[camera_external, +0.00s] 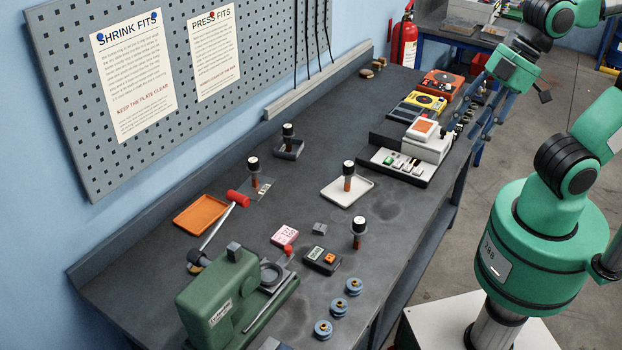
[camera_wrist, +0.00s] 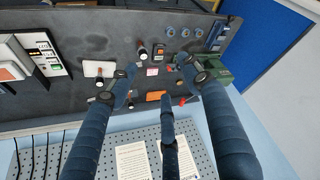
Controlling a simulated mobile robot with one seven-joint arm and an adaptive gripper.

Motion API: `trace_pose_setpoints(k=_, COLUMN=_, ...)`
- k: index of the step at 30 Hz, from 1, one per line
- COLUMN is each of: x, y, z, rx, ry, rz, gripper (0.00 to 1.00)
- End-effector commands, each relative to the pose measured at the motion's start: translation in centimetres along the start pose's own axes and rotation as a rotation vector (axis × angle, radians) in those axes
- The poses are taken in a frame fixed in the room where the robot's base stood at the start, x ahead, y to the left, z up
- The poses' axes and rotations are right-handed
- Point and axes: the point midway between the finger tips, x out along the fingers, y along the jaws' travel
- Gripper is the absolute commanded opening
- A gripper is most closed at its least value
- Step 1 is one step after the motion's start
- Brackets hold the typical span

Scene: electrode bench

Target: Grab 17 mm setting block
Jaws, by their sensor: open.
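A small plain grey block (camera_external: 319,229) lies on the dark bench beside a pink-and-white labelled pad. No size marking is legible, so I cannot tell which is the 17 mm setting block. My gripper has several blue fingers, spread open and empty, in the wrist view (camera_wrist: 158,85). They point toward the bench from a distance and hide parts of it. In the external view my arm reaches across the upper right, well away from both blocks.
The green press (camera_external: 218,300), a dark digital device (camera_external: 322,260) and blue rings (camera_external: 338,307) stand near the blocks. Black-capped posts (camera_external: 358,233) rise from the bench. Instruments crowd the far end.

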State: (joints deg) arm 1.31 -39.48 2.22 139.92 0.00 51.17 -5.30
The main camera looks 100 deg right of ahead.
Motion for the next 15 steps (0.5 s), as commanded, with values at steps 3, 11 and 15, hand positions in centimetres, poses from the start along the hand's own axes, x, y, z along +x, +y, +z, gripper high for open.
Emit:
trace_pose_setpoints(k=3, x=1.3, y=1.0, z=-2.0, rx=-0.058, ry=-0.036, rz=0.005, gripper=0.49)
trace_pose_setpoints(k=11, x=5.5, y=3.9, z=-6.8, rx=-0.224, ry=-0.123, rz=0.001, gripper=0.49)
trace_pose_setpoints(k=15, x=8.5, y=5.8, z=-8.9, rx=-0.315, ry=-0.17, rz=-0.011, gripper=0.49)
